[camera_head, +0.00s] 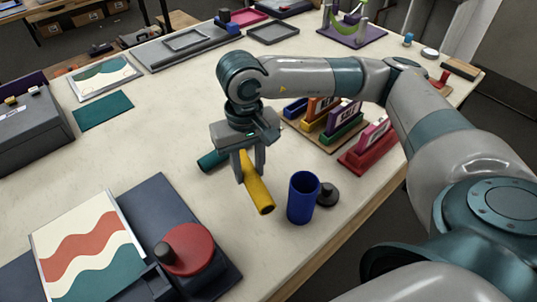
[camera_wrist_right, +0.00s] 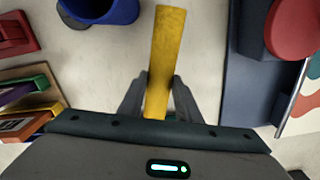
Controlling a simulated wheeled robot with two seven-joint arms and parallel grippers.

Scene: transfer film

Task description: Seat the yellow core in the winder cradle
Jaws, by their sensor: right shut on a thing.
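The yellow core (camera_head: 257,190) is a tube gripped by my right gripper (camera_head: 248,170). Its free end points toward the front of the table, beside the blue cup. In the right wrist view, the yellow core (camera_wrist_right: 165,60) stands out from between the two fingers (camera_wrist_right: 158,100). I cannot tell how far it is above the tabletop. A dark blue base (camera_head: 145,200) at lower left carries a red disc with a dark knob (camera_head: 190,249), which looks like the winder. Its cradle is not clearly distinguishable. My left gripper is not in view.
A blue cup (camera_head: 302,197) and black round piece (camera_head: 328,194) stand right of the core. A teal tube (camera_head: 212,160) lies behind the gripper. Racks with colored blocks (camera_head: 325,130) stand right. A wavy-striped sheet (camera_head: 85,245) lies lower left. Table between base and core is clear.

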